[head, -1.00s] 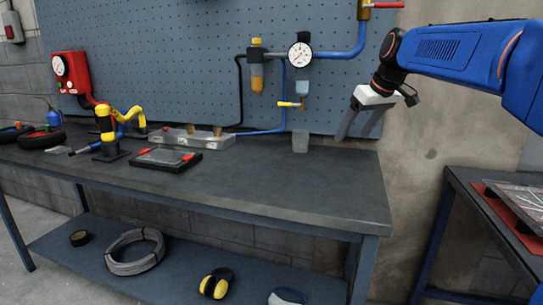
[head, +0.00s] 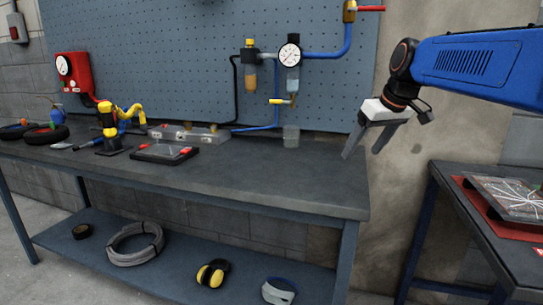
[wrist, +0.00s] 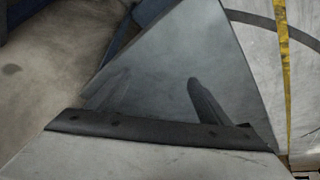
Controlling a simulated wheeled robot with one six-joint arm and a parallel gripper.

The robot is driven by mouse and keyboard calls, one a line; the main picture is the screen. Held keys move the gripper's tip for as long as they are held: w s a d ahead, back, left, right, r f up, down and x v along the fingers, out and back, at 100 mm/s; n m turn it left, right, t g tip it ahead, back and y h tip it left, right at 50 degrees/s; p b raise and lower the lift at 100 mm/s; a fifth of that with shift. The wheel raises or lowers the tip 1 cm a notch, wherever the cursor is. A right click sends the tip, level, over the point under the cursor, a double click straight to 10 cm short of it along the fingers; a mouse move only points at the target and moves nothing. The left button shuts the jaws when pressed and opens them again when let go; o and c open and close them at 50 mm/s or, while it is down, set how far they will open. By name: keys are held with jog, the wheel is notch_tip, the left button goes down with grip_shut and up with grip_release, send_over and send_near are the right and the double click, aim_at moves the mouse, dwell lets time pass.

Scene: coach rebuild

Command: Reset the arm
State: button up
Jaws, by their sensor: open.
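My gripper (head: 364,151) hangs from my blue arm at the right of the head view. Its two grey fingers point down and to the left, spread apart, with nothing between them. It is in front of the wall, by the right end of the workbench (head: 300,187) and above its top. It looks clear of the bench. In the wrist view a dark triangular surface and a pale floor show; no held thing can be made out there.
A clear cup (head: 291,136) stands at the bench's back right. A black tray (head: 165,153), a yellow-black tool (head: 108,125) and a red gauge box (head: 72,75) are further left. Blue piping with a gauge (head: 289,52) is on the pegboard. A second table (head: 470,215) stands right.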

jog(key=s+d+f+m+h, duration=0.1)
jog(key=s+d+f+m, duration=0.1)
jog(key=s+f, duration=1)
jog(key=s+d+f+m+h, duration=0.1)
jog(key=s+f+m, duration=0.1)
jog(key=s+f, duration=1)
jog(key=s, duration=0.7)
jog(key=shift+s+d+f, duration=0.15)
jog(key=shift+d+f, duration=0.2)
jog(key=shift+f, duration=0.05)
